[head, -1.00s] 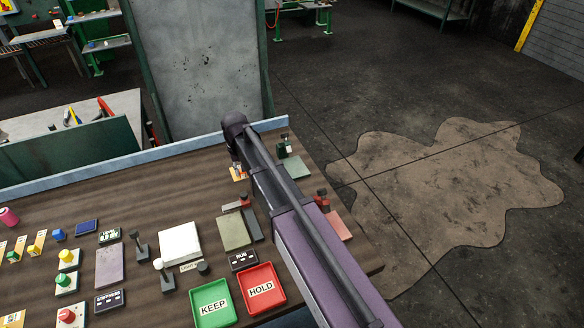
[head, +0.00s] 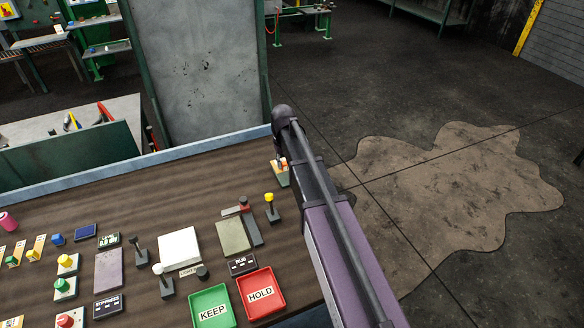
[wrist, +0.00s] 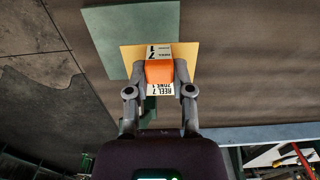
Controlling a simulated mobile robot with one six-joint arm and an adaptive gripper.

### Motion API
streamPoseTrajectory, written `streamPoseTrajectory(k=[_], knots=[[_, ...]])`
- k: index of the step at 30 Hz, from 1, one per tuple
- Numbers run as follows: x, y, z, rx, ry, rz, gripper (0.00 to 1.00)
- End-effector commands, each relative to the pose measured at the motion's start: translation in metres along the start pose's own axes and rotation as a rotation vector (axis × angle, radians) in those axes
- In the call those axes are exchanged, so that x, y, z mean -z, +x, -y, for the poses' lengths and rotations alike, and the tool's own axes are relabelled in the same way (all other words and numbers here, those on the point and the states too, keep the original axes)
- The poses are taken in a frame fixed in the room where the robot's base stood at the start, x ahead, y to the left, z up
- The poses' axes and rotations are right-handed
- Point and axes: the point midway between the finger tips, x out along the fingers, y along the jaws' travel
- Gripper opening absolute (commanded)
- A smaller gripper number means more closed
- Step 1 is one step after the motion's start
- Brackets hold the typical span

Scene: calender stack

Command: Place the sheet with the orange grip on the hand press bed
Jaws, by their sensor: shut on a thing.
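In the wrist view my gripper (wrist: 160,70) is shut on the orange grip (wrist: 158,73) of a thin yellow sheet (wrist: 131,58). White labels on it read REEL 7 ZONE 1. The sheet overlaps one corner of a flat green plate (wrist: 110,28), which looks like the hand press bed. I cannot tell whether they touch. A green upright part (wrist: 150,104) shows below the sheet. In the head view my arm hides most of this spot; a small bit of the orange grip (head: 282,162) shows beside it.
The brown bench (head: 120,195) has a raised blue-grey back edge (head: 150,160). A yellow-knobbed stand (head: 270,208), an olive pad (head: 233,236), a white block (head: 180,248), a green KEEP tray (head: 212,294) and a red HOLD tray (head: 272,305) stand to the left. The bench's far middle is bare.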

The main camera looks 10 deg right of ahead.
Motion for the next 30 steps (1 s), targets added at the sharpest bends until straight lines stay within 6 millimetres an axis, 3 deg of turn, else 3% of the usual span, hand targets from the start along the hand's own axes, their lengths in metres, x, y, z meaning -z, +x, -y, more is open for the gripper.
streamPoseTrajectory(k=[4,17,23,30], knots=[[0.000,0.000,-0.016,0.000,0.001,0.000,0.00],[0.000,0.000,-0.020,0.000,0.001,0.000,0.00],[0.000,0.000,-0.034,0.000,0.003,0.000,0.00],[0.000,0.024,-0.033,0.000,0.002,0.000,0.00]])
